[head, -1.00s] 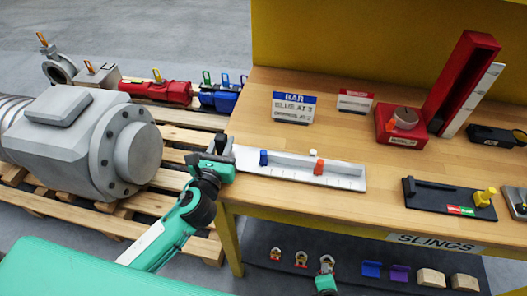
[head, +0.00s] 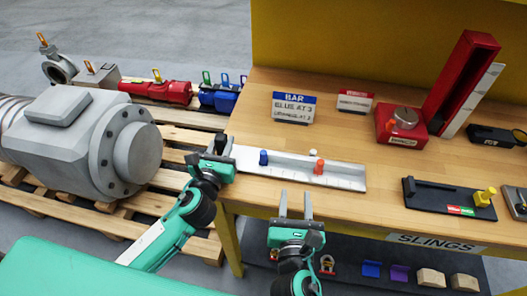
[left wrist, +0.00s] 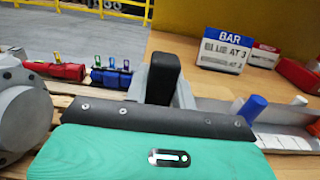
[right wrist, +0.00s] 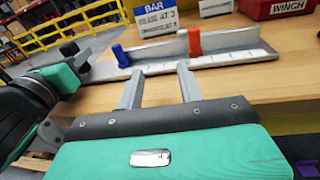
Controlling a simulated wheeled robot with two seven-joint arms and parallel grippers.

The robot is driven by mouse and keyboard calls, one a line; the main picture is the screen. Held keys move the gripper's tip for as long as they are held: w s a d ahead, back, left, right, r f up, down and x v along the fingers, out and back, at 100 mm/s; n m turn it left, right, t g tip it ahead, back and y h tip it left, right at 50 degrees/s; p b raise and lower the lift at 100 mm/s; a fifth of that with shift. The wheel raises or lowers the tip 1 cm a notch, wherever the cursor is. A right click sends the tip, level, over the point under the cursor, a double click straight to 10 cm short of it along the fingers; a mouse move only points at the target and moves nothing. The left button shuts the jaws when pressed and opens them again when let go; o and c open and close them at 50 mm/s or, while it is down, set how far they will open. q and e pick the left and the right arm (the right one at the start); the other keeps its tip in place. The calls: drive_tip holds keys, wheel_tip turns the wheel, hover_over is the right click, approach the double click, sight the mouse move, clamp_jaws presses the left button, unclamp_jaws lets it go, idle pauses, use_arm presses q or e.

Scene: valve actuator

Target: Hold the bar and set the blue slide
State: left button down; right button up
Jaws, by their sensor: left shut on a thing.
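The bar is a long grey rail on a white marked base (head: 340,180), lying along the table's front left. The blue slide (head: 263,157) stands toward its left end; it also shows in the right wrist view (right wrist: 121,55). An orange slide (head: 319,167) stands further right. My left gripper (head: 216,158) is shut on the black end grip (left wrist: 163,78) at the bar's left end. My right gripper (head: 296,205) is open and empty at the table's front edge, in front of the bar and apart from both slides.
A sign (head: 294,107) headed BAR reads "BLUE AT 3"; its lower line is hard to read. A red winch block (head: 401,125) and black fixture (head: 450,195) stand to the right. A shelf with slings (head: 371,270) lies below the table edge.

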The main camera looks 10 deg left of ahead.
sight(264, 155)
drive_tip(key=a+r+n+y, duration=0.1)
drive_tip(key=a+n+y, duration=0.1)
drive_tip(key=a, duration=0.5)
drive_tip(key=x, duration=1.1)
drive_tip(key=shift+w+a+r, duration=0.1)
drive_tip(key=shift+w+r, duration=0.15)
drive_tip(key=shift+w, duration=0.15)
drive_tip(key=shift+c, duration=0.3)
clamp_jaws()
